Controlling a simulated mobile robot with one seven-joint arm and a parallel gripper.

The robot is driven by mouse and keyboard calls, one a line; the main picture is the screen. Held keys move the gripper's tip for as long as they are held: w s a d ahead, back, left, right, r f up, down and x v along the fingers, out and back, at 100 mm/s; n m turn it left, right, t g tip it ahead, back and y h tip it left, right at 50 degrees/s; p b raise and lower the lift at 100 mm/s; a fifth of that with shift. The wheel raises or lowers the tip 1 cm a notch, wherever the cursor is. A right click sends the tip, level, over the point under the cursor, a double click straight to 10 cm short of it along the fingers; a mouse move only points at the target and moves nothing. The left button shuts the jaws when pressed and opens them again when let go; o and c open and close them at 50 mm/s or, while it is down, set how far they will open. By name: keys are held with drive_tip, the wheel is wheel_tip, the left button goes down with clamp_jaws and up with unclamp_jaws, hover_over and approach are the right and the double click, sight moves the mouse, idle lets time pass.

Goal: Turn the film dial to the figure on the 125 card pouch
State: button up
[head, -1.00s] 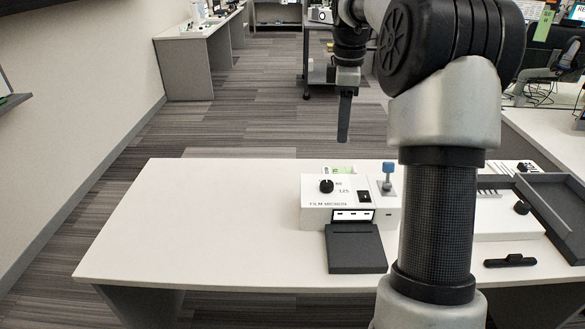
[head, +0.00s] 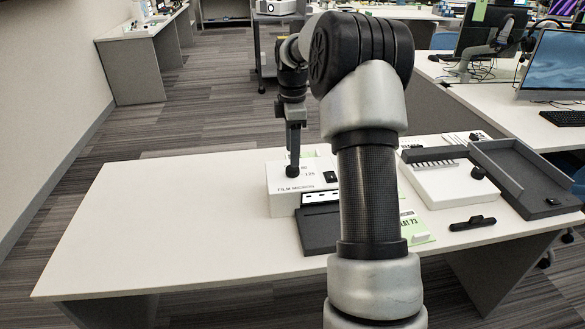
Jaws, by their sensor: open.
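The film dial (head: 292,171) is a small black knob on top of a white machine (head: 284,203) marked "FILM MICRON", in the head view. The figures 80 and 125 are printed to its right; the dial's pointer direction cannot be made out. My gripper (head: 293,150) points down directly above the dial, its tips at or very close to it; contact cannot be told. Its jaws are open, seen edge-on. A green and white card (head: 415,228), its print ending in "73", lies right of my arm, which partly hides it. I cannot tell whether it is the 125 pouch.
A dark flat tray (head: 316,238) sits at the machine's front slot. To the right are a white device (head: 440,184), a black handled tool (head: 473,223) and a grey tray (head: 535,178). The table's left half (head: 160,220) is clear.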

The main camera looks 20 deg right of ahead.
sight(293, 171)
wheel_tip(293, 171, down, 5)
drive_tip(key=shift+f+b, duration=0.1)
drive_tip(key=shift+b, duration=0.4)
drive_tip(key=c, duration=1)
drive_tip(key=shift+c, duration=0.2)
